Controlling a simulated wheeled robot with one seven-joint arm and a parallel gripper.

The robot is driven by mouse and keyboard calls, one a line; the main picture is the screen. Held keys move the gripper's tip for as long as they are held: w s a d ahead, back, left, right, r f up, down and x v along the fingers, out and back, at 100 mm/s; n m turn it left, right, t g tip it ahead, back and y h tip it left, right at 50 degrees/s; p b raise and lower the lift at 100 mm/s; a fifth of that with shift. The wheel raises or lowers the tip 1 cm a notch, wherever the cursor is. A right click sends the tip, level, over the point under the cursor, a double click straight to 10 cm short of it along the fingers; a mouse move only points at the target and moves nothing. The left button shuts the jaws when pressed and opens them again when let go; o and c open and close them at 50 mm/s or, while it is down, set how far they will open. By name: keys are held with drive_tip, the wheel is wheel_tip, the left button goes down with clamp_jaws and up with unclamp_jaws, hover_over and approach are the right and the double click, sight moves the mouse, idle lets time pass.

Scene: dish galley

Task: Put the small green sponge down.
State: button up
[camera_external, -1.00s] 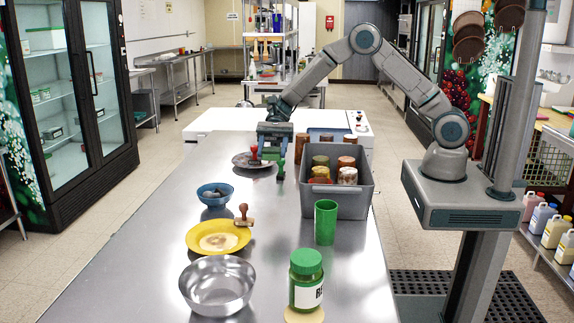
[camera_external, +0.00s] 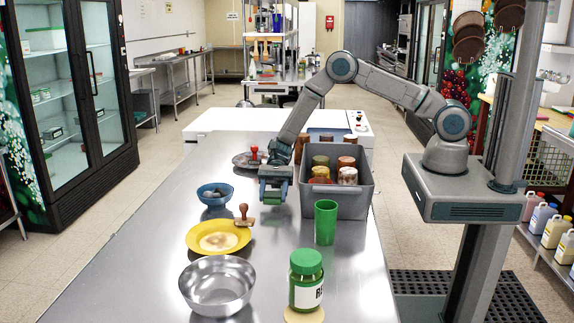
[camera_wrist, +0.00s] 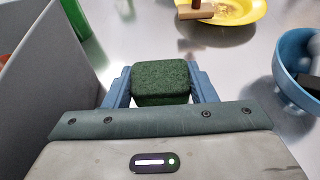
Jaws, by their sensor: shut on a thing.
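My gripper (camera_external: 272,193) is shut on the small green sponge (camera_wrist: 161,82). In the wrist view the sponge sits between the two blue-grey fingers, its dark green rough face showing. In the external view a little of the green sponge (camera_external: 271,199) shows below my gripper, low over the steel counter (camera_external: 130,245). I cannot tell whether the sponge touches the counter.
A grey bin (camera_external: 343,205) holding several jars stands just right of my gripper. A blue bowl (camera_external: 215,194) stands to the left. A yellow plate (camera_external: 205,245) with a stamp (camera_external: 244,214), a green cup (camera_external: 325,222), a metal bowl (camera_external: 217,287) and a green-lidded jar (camera_external: 306,280) stand nearer.

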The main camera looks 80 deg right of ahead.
drive_tip(key=shift+f, duration=1.2)
drive_tip(key=shift+f, duration=0.15)
drive_tip(key=o, duration=0.9)
drive_tip(key=shift+o, duration=0.2)
drive_tip(key=shift+r, duration=0.25)
drive_tip(key=shift+d, duration=0.35)
drive_tip(key=b+v, duration=0.3)
drive_tip(key=v, duration=0.8)
drive_tip(key=shift+d+r, duration=0.1)
drive_tip(key=shift+d, duration=0.05)
